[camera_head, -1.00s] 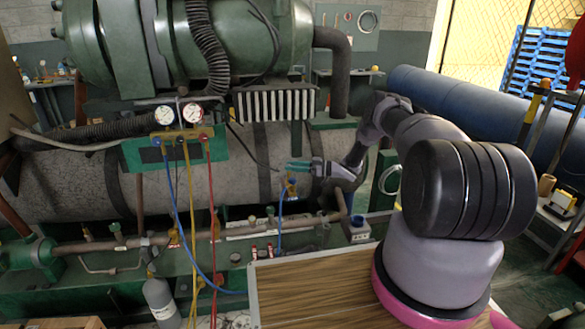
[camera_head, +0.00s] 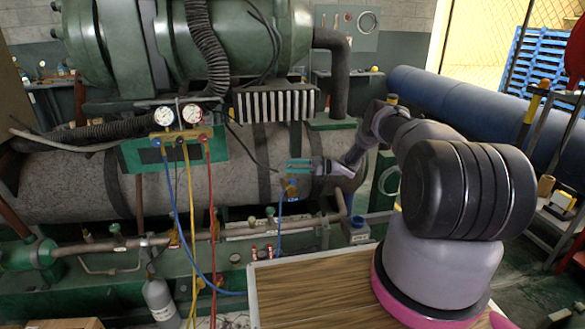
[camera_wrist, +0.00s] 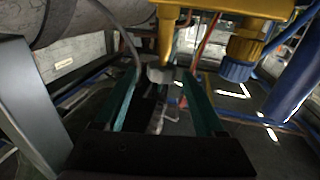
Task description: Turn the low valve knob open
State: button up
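My gripper (camera_head: 288,165) points left in front of the grey tank, with its two teal fingers apart. Just below the fingers in the head view is a small yellow valve (camera_head: 291,188) with a blue part and a blue hose. In the wrist view, a yellow valve body (camera_wrist: 215,9) has a stem ending in a grey knob-like piece (camera_wrist: 160,73). This piece appears between the tips of my open gripper (camera_wrist: 162,76); contact is not clear. A ribbed blue cap (camera_wrist: 236,70) is to its right. No label marks the low valve knob.
A gauge manifold (camera_head: 180,133) with two round dials hangs at left, with blue, yellow and red hoses. The grey tank (camera_head: 230,180) is close behind my gripper. Pipework (camera_head: 190,236) runs below. A wooden-topped table (camera_head: 310,290) stands in front.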

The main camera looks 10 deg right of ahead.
jog(key=v, duration=0.7)
jog(key=shift+d, duration=0.2)
